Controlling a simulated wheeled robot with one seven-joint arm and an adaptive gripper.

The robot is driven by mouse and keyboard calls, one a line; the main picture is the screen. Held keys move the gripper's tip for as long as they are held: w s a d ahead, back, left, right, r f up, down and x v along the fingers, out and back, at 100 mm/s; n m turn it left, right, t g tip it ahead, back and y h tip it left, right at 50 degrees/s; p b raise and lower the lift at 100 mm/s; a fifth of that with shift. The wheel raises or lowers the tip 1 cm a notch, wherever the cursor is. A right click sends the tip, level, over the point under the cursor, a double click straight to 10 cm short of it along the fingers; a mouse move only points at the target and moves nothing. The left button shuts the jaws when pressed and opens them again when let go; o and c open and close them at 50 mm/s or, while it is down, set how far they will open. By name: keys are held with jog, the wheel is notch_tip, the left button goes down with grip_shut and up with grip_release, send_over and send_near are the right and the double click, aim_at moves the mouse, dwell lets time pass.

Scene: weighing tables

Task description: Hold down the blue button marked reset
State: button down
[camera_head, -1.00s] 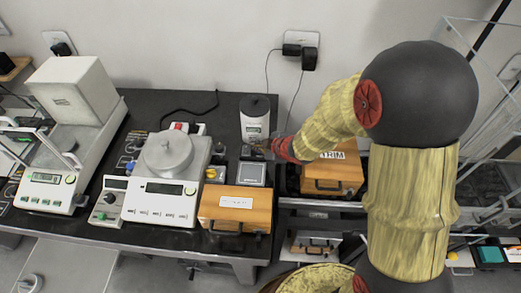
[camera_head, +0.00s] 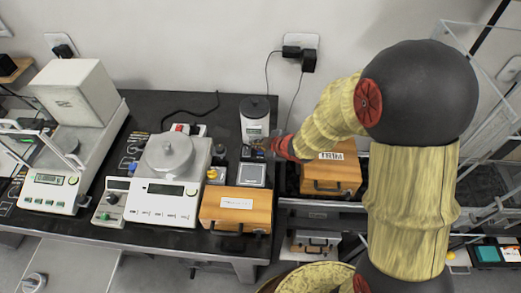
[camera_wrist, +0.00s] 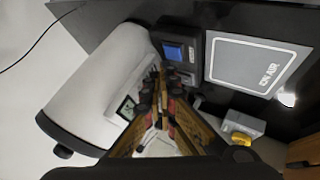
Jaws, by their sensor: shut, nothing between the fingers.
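A blue square button (camera_wrist: 175,51) sits on a small dark box (camera_wrist: 169,33) in the wrist view; any marking on it is too small to read. My gripper (camera_wrist: 158,78) is shut and empty, its fingertips close below and left of the blue button in that view. I cannot tell whether they touch the box. In the head view my gripper (camera_head: 264,147) is small and partly dark, beside the white cylindrical device, and the blue button cannot be made out there.
The white cylinder (camera_head: 254,122) stands close behind my gripper. The grey ON AIR panel (camera_head: 251,174) is just in front; it also shows in the wrist view (camera_wrist: 253,64). A yellow button (camera_wrist: 239,139), a wooden box (camera_head: 236,215), a TRIM box (camera_head: 331,173) and a balance (camera_head: 161,200) stand nearby.

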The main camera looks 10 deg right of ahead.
notch_tip(320, 180, up, 5)
jog(key=p, duration=0.5)
jog(key=shift+f, duration=0.1)
dwell(0.6)
